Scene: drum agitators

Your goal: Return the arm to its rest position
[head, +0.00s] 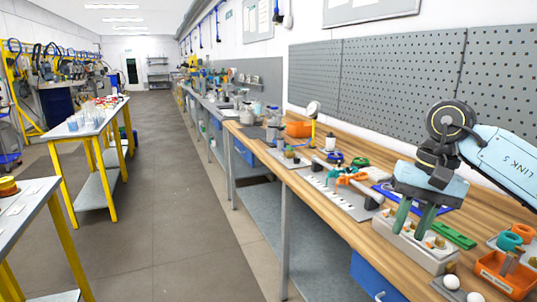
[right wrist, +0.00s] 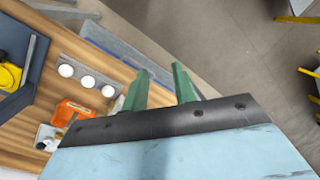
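My right gripper (head: 413,222) is in the head view, at the end of my right arm, which comes in from the right edge. Its two green fingers point down over a pale block (head: 425,254) with several knobs or bolts on the workbench. I cannot tell whether the fingertips touch it. In the right wrist view, my right gripper (right wrist: 160,83) shows its fingers apart with nothing between them. My left gripper is in neither view.
The wooden workbench (head: 348,217) runs along the pegboard wall (head: 390,87). An orange tray (head: 507,276) and a white ball (head: 451,282) are near the gripper. The wrist view shows white balls (right wrist: 88,79) in a strip. The aisle floor (head: 165,200) is clear.

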